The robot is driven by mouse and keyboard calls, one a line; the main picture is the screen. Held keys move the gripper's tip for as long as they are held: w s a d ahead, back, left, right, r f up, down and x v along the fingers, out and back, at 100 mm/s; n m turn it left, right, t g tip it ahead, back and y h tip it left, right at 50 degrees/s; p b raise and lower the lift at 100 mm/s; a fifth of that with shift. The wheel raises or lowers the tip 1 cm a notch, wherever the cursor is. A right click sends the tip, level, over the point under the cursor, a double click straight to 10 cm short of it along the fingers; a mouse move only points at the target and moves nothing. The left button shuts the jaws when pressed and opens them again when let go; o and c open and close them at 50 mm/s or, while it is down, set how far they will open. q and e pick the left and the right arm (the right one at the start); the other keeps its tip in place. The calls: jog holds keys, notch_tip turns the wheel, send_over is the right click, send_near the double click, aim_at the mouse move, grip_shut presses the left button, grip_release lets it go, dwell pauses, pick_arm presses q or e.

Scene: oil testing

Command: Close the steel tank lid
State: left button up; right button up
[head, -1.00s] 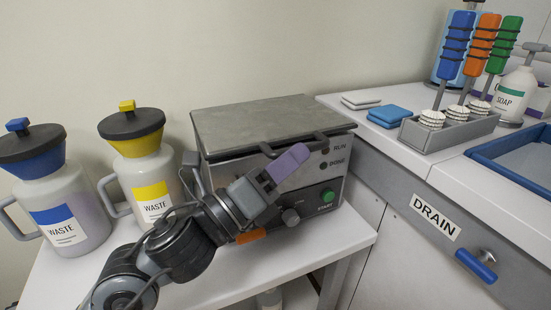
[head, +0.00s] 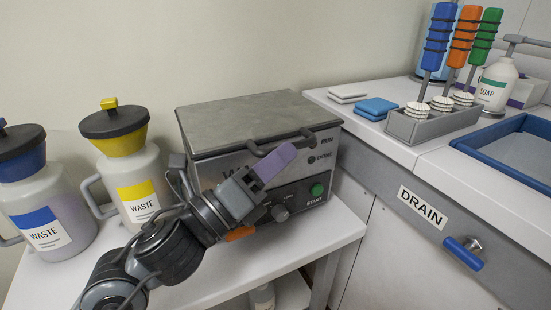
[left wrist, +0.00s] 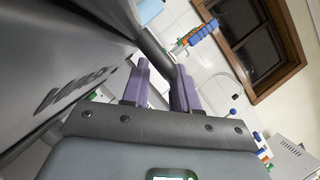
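The steel tank (head: 300,190) is a grey box on the white table at the centre of the head view. Its flat grey lid (head: 255,118) lies level across the top, with a dark bar handle (head: 285,141) along the front edge. My left gripper (head: 277,160), with purple fingers, is at the tank's front by this handle and hides part of the front panel. In the left wrist view my left gripper's fingers (left wrist: 160,78) are apart, with a dark bar passing at or between their tips; I see no clear grip on it. My right gripper is not in view.
Two waste jugs, one blue-topped (head: 40,190) and one yellow-topped (head: 128,175), stand left of the tank. At right, the counter holds cloths (head: 376,107), a grey rack (head: 425,124) with brushes, a soap bottle (head: 495,88) and a blue-rimmed sink (head: 480,150).

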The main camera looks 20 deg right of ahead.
pick_arm(q)
jog(key=p+v, duration=0.1)
jog(key=v, duration=0.9)
jog(key=shift+a+p, duration=0.3)
jog(key=shift+a, duration=0.05)
jog(key=shift+s+f, duration=0.1)
